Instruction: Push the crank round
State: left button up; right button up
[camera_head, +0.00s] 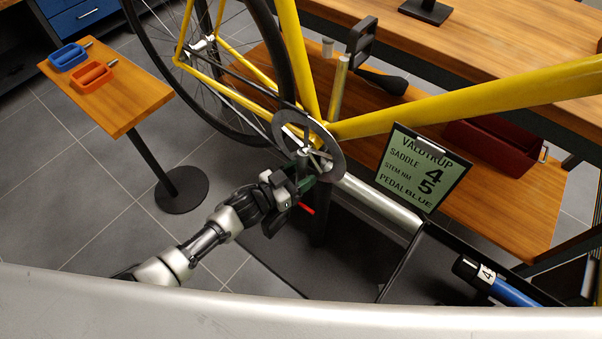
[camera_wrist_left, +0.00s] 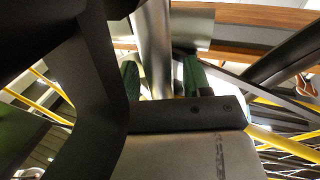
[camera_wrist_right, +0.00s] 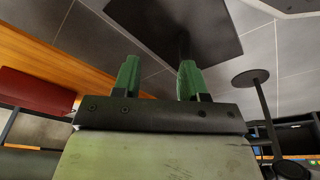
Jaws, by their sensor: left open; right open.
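The crank (camera_head: 318,155) is a silver part at the dark round chainring (camera_head: 339,157) of a yellow bicycle. My left gripper (camera_head: 306,176) is right beside it, low on the chainring, and hides part of it. In the left wrist view my green fingers (camera_wrist_left: 160,80) are apart, with a silver bar (camera_wrist_left: 154,45) showing between them. I cannot tell whether they touch it. My right gripper (camera_wrist_right: 158,80) is open and empty, over the floor; it does not show in the head view.
A small wooden table (camera_head: 130,104) at the left holds a blue tray (camera_head: 68,56) and an orange tray (camera_head: 91,76). A sign (camera_head: 420,170) stands right of the crank. A silver tube (camera_head: 380,203) runs below it. A wooden bench (camera_head: 480,45) is behind.

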pick_arm(q)
grip_shut()
dwell(0.3)
jog(key=shift+w+a+r+m+g+y+p, duration=0.1)
jog(key=shift+w+a+r+m+y+p, duration=0.25)
jog(key=shift+a+m+p, duration=0.55)
jog(key=shift+w+a+r+m+g+y+p, duration=0.1)
jog(key=shift+w+a+m+y+p, duration=0.2)
jog(key=shift+w+a+m+p, duration=0.6)
jog(key=shift+w+a+r+m+g+y+p, duration=0.1)
jog(key=shift+a+r+m+y+p, duration=0.2)
jog(key=shift+m+p, duration=0.7)
pick_arm(e)
jog(key=s+d+f+g, duration=0.1)
jog(key=s+f, duration=0.7)
jog(key=f, duration=0.5)
jog(key=shift+f+b, duration=0.2)
jog(key=shift+b, duration=0.15)
pick_arm(q)
jog(key=shift+m, duration=0.3)
pick_arm(e)
jog(key=shift+d, duration=0.1)
